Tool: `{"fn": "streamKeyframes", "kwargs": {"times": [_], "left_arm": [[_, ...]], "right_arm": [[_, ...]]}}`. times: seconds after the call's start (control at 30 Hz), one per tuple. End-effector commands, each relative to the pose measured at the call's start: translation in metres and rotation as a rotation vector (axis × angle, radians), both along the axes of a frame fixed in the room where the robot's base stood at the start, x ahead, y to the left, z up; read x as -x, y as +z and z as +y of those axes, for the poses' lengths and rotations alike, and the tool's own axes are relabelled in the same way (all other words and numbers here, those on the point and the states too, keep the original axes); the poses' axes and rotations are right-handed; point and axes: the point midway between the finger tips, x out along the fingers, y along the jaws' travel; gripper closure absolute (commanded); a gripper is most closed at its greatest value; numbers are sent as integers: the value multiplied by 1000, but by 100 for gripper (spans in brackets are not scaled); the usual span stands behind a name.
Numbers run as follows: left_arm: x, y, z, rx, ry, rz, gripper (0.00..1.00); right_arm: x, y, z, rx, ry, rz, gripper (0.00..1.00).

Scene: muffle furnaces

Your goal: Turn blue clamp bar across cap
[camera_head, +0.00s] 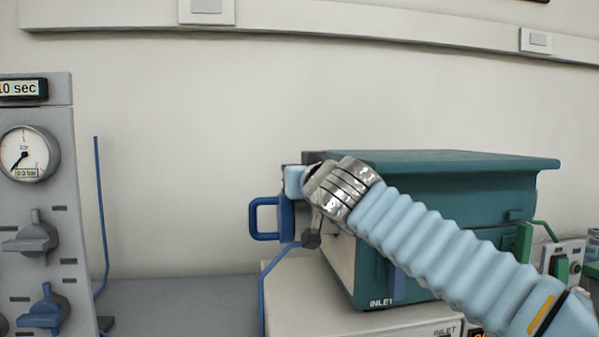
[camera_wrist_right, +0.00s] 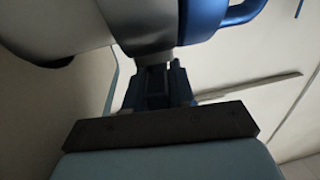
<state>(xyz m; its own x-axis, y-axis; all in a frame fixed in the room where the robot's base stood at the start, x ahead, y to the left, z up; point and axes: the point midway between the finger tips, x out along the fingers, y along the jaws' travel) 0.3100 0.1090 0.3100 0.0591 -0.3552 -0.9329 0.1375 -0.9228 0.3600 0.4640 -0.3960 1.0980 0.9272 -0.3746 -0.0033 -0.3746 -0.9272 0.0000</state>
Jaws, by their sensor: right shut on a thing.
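My right arm comes in from the right in the head view. Its pale blue gripper body is at the furnace's left end, and its fingertips are hidden there. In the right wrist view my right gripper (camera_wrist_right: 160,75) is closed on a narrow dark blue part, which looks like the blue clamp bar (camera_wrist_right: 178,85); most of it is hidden. The handle (camera_head: 263,218) also shows in the head view, left of the furnace. My left gripper is out of view.
The teal furnace (camera_head: 440,162) stands on a pale base unit (camera_head: 300,295). A grey gauge panel (camera_head: 60,175) with knobs stands at the left, with a thin blue tube (camera_head: 99,205) beside it. Grey bench top (camera_head: 180,300) between them is clear.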

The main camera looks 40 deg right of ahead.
Motion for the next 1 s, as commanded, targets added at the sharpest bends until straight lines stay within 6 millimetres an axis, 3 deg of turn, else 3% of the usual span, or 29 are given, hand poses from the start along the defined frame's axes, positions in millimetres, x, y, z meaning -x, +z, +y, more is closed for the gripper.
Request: {"fn": "streamKeyframes", "kwargs": {"times": [0.3,0.33,0.43,0.77,1.0], "left_arm": [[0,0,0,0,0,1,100],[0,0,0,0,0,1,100],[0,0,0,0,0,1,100],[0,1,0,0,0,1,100],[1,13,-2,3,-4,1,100]], "right_arm": [[0,0,1,1,15,-3,100],[0,0,1,1,15,-3,72],[0,0,0,1,15,-3,56],[0,3,0,1,14,-4,55],[5,42,5,1,16,-7,55]]}}
